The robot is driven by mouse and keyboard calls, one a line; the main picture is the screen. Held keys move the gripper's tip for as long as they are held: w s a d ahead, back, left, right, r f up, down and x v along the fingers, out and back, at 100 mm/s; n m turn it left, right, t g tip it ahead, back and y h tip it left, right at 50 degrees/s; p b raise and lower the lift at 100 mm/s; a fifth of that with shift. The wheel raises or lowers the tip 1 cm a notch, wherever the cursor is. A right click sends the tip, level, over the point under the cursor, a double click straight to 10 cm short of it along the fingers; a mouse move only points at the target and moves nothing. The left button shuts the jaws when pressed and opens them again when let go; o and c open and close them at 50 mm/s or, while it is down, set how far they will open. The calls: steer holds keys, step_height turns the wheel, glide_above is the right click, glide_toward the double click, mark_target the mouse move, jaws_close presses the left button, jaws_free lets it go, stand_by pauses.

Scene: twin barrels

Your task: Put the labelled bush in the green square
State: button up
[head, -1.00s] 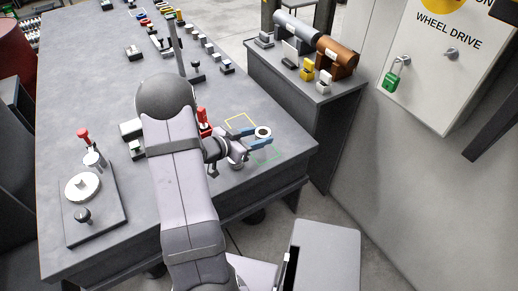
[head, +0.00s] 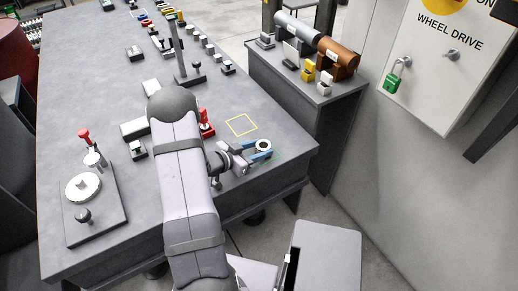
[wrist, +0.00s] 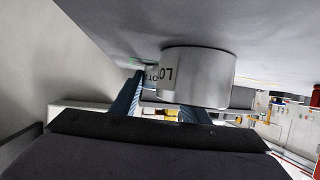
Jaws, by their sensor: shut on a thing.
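The labelled bush (head: 263,145) is a short pale ring with a dark bore. In the wrist view the bush (wrist: 200,78) shows dark printed letters, upside down, on its side. My gripper (head: 260,149) is shut on it, with a blue finger on either side. The green square (head: 279,154) lies on the bench near its right front corner, mostly hidden beneath the bush and fingers. The bush is over or at the square; I cannot tell whether it touches the bench.
A yellow square outline (head: 241,125) lies empty just behind. A red clamp-like piece (head: 206,124) stands left of the gripper. The bench's front right edge (head: 300,168) is close. A side stand (head: 318,92) holds two barrels, one grey (head: 296,27), one copper (head: 338,58).

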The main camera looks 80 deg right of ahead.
steer(key=shift+f, duration=0.1)
steer(key=o, duration=1.3)
steer(key=shift+o, duration=0.2)
steer(key=shift+w+a+r, duration=0.35)
steer(key=shift+a, duration=0.05)
steer(key=v, duration=1.1)
steer(key=shift+s, duration=0.15)
